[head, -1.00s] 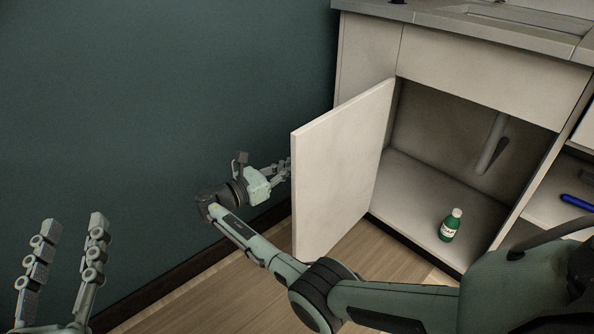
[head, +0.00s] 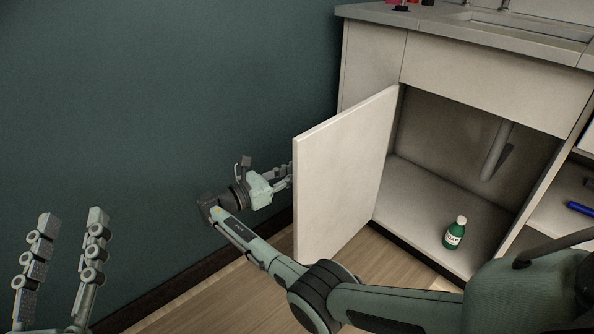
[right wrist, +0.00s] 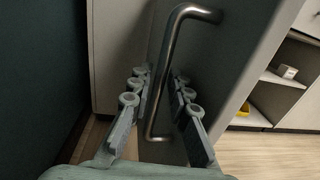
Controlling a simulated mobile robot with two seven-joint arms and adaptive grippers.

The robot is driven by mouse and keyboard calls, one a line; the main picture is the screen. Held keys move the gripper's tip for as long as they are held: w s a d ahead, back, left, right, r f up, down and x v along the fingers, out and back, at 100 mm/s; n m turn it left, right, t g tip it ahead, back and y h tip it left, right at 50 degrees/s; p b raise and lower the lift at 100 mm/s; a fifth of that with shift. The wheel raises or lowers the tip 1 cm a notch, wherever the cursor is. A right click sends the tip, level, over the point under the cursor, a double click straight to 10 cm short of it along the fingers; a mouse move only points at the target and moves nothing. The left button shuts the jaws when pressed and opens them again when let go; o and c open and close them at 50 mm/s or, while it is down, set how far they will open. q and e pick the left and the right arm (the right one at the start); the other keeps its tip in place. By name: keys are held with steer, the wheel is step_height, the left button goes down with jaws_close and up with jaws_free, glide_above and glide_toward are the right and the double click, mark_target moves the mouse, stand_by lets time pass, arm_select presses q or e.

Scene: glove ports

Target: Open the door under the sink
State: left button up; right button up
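The pale door (head: 345,170) under the sink (head: 525,25) stands swung well open in the head view, with the cabinet interior exposed. My right gripper (head: 283,176) is at the door's outer face, its fingertips partly hidden by the door. In the right wrist view, the door's metal bar handle (right wrist: 166,65) runs between the fingers of my right gripper (right wrist: 160,80). Those fingers are spread, with gaps beside the bar. My left gripper (head: 68,228) is open and empty at the lower left of the head view, away from the door.
A green bottle (head: 455,233) with a white cap stands on the cabinet floor (head: 425,210), near a drain pipe (head: 495,150). A dark teal wall (head: 160,90) closes off the left side. An open shelf with a blue item (head: 580,208) is at right.

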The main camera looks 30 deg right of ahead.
steer(key=s+a, duration=0.1)
steer(key=a, duration=1.1)
steer(key=shift+s, duration=0.25)
steer(key=shift+d, duration=0.1)
